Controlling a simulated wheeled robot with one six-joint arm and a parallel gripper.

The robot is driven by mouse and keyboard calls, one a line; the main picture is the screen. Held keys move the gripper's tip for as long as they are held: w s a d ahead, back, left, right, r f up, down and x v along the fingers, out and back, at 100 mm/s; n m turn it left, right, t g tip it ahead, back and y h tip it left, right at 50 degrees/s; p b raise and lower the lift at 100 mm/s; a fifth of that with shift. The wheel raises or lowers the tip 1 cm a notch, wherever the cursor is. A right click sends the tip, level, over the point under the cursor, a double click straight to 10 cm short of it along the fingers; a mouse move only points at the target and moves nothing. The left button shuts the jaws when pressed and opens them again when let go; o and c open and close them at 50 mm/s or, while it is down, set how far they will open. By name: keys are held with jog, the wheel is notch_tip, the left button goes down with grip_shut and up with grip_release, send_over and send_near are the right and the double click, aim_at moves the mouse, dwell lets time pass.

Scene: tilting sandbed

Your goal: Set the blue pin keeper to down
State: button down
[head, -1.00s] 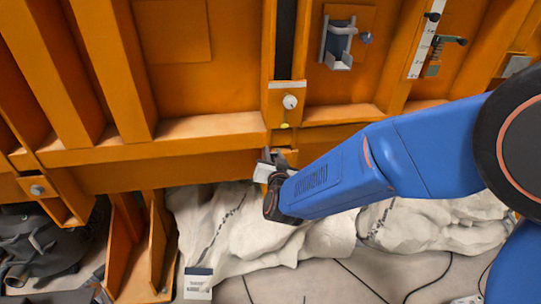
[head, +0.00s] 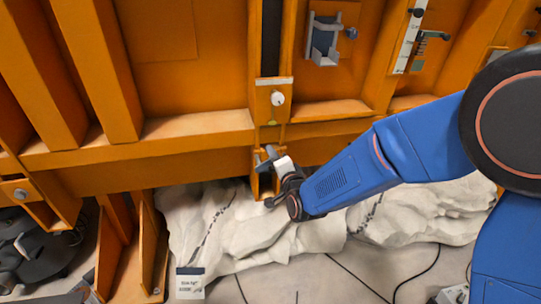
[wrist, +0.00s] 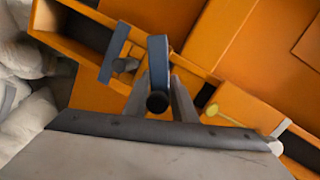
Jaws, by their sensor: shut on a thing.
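The blue pin keeper (wrist: 158,56) is a flat blue bar with a dark round end, in the middle of the wrist view. The dark end lies between the fingers of my gripper (wrist: 160,98), which is shut on it. A second blue bar (wrist: 115,54) stands just left of it, with small grey-blue parts between, on the orange bracket (wrist: 92,98). In the head view my gripper (head: 272,157) is at the bracket (head: 263,182) below the beam, and the keeper is too small there to read its setting.
A grey holder (head: 323,42) and a white scale strip (head: 409,42) are higher right. Pale lumpy rock (head: 220,222) lies below, with a small sign (head: 190,283) in front. A yellow disc (wrist: 225,113) is right of the fingers.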

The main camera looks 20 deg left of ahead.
jog(key=shift+w+d+f+m+y, duration=0.15)
jog(key=shift+f+m, duration=0.15)
jog(key=shift+m, duration=0.3)
jog(key=shift+w+d+f+m+y, duration=0.15)
jog(key=shift+f+m, duration=0.1)
jog(key=shift+m, duration=0.35)
jog(key=shift+a, duration=0.1)
jog(key=c, duration=1.7)
grip_release()
jog(key=shift+s+f, duration=0.1)
